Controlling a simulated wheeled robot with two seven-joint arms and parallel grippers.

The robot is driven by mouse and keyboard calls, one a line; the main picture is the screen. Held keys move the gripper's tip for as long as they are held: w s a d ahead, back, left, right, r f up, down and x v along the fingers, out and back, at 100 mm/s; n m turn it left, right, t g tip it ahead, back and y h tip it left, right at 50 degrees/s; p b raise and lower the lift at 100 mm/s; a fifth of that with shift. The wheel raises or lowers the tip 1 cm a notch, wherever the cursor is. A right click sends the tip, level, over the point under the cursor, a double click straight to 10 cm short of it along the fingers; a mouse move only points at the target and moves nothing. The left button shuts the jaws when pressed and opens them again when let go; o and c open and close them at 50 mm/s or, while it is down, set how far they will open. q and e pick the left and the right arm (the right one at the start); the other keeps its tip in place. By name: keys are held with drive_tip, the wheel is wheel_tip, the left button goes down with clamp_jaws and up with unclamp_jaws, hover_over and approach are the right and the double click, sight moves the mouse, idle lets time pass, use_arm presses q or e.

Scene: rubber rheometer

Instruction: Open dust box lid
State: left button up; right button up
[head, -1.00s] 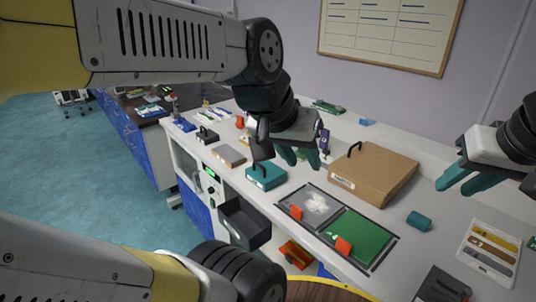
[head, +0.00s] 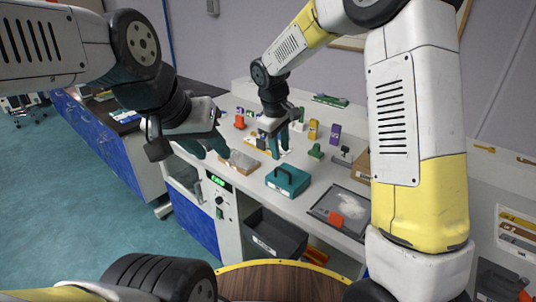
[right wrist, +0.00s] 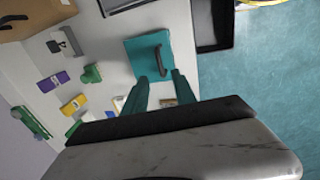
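A teal box (head: 290,182) with a black handle on top stands on the white bench, right of the middle of the head view. It also shows in the right wrist view (right wrist: 140,55), handle (right wrist: 160,58) towards me. I cannot tell for certain that this is the dust box; its top looks closed. My right gripper (head: 277,151) is open and empty above and just behind the box. In the right wrist view its fingertips (right wrist: 158,76) are apart, with the handle just beyond them. My left gripper (head: 207,149) is open and empty, left of the box above the bench's front.
An open dark grey drawer (head: 275,236) juts out below the bench front. My right arm hides the bench's right part.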

sight(283, 170)
drive_tip(key=f, duration=0.5)
drive_tip(key=w+d+f, duration=0.1)
drive_tip(key=f, duration=0.1)
drive_tip(key=shift+w+f, duration=0.1)
drive_tip(key=shift+f, duration=0.1)
clamp_jaws()
idle(1.2)
